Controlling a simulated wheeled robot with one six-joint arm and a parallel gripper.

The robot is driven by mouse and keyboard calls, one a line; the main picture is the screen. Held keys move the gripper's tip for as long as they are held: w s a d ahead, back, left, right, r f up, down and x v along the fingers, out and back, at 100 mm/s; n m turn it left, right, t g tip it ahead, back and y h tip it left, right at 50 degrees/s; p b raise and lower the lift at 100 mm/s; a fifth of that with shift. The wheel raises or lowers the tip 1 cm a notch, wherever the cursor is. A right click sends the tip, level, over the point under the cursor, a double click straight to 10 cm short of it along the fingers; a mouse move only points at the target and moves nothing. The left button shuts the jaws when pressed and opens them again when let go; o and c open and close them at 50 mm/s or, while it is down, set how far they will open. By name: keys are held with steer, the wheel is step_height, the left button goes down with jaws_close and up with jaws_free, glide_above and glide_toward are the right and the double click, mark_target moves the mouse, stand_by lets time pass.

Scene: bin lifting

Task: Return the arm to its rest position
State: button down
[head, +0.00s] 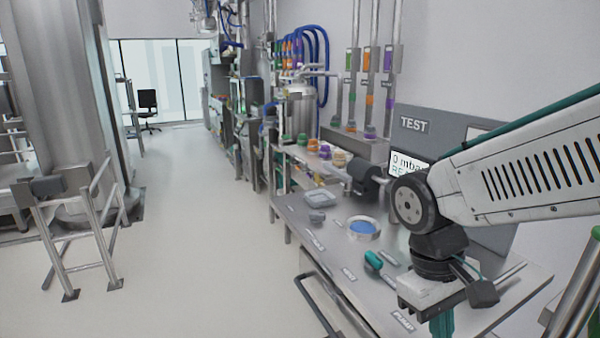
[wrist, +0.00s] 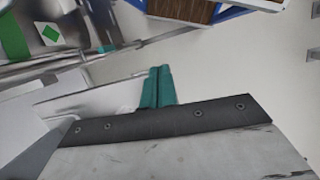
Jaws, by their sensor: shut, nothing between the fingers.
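My gripper (head: 441,325) is at the lower right of the head view, pointing down at the near end of the steel bench (head: 291,211). Its teal fingers are together and empty, and the frame's lower edge cuts off their tips. In the wrist view the closed teal fingers (wrist: 158,86) stand side by side above the dark edge of the gripper body, with nothing between them. My white arm reaches in from the right side of the head view.
On the bench are a clear tray (head: 320,199), a round dish with blue inside (head: 363,228) and a teal item (head: 373,260). A TEST panel (head: 414,125) stands behind my arm. A metal frame (head: 75,225) stands at left. The floor (head: 190,240) between is clear.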

steer(key=s+d+r+m+t+y, duration=0.2)
steer(key=s+d+r+m+t, duration=0.1)
steer(key=s+d+r, duration=0.3)
steer(key=shift+s+m+t, duration=0.4)
steer(key=shift+s+m, duration=0.05)
steer(key=shift+m, duration=0.15)
stand_by(0.4)
